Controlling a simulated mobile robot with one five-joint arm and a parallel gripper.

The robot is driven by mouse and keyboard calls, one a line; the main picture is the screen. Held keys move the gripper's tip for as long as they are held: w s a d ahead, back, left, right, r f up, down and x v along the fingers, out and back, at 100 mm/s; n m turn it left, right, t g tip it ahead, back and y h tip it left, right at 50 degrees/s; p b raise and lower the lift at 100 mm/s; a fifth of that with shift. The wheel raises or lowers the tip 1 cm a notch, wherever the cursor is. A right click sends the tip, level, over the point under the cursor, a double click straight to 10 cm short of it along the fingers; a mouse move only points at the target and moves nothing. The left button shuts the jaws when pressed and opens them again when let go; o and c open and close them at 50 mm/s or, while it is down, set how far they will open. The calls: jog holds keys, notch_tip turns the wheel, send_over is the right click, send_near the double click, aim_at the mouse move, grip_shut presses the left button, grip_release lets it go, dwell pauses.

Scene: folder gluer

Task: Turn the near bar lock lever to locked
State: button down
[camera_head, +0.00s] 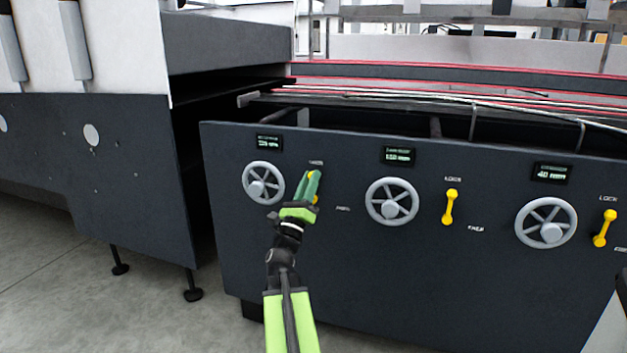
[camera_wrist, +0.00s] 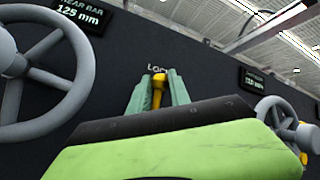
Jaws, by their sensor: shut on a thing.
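The near bar lock lever is yellow and sits on the dark panel right of the leftmost handwheel. In the wrist view the lever (camera_wrist: 158,84) stands upright between my green fingers, its top end just below the LOCK label (camera_wrist: 158,69). In the head view only bits of the lever (camera_head: 316,199) show past my fingers. My gripper (camera_head: 309,182) is shut on it, with a finger on each side. The lever's lower part is hidden in the wrist view by my gripper body.
The near bar handwheel (camera_head: 263,183) is close on the left, under a display (camera_wrist: 80,12) reading 125 mm. Another handwheel (camera_head: 391,202) and yellow lever (camera_head: 450,207) are to the right, with a further pair beyond. Grey floor (camera_head: 130,315) is open at lower left.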

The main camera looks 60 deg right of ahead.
jog(key=shift+w+a, duration=0.1)
jog(key=shift+w, duration=0.1)
jog(key=c, duration=1.5)
grip_release()
jog(key=shift+f, duration=0.1)
jog(key=shift+s, duration=0.1)
